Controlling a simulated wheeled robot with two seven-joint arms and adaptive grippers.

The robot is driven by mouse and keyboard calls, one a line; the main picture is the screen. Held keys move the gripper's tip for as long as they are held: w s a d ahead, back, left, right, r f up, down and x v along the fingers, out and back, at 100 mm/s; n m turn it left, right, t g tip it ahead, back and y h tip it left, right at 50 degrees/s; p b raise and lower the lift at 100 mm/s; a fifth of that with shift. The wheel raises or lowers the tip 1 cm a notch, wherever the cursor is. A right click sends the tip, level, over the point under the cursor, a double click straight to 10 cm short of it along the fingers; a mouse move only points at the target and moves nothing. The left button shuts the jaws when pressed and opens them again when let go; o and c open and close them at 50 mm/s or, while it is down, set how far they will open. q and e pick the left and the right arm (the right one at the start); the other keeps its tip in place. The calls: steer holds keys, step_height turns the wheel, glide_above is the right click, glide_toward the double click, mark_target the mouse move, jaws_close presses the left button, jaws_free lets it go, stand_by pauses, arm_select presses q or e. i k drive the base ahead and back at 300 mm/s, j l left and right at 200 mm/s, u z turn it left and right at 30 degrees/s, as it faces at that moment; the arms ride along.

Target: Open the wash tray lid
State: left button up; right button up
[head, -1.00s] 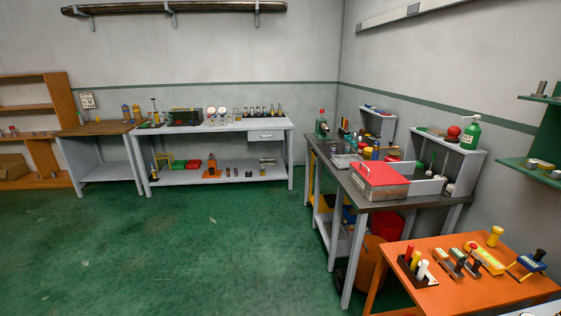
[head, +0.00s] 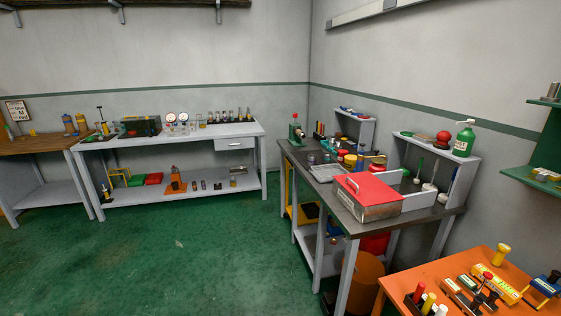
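The wash tray (head: 369,211) is a grey metal box on the dark-topped bench to the right of centre. Its red lid (head: 372,188) lies flat over the top and looks closed. A light handle (head: 352,184) shows at the lid's left edge. Neither of my grippers shows in the head view.
The dark-topped bench (head: 342,207) carries jars, a grey tray (head: 325,173) and a grey shelf unit (head: 436,167). An orange table (head: 398,287) with tools stands at the front right. A grey workbench (head: 188,138) is along the back wall. The green floor (head: 180,260) at centre left is clear.

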mark_target(367, 189)
steer(key=i+j+z, duration=0.2)
steer(key=i+z, duration=0.15)
steer(key=i+j+z, duration=0.3)
steer(key=i, duration=0.25)
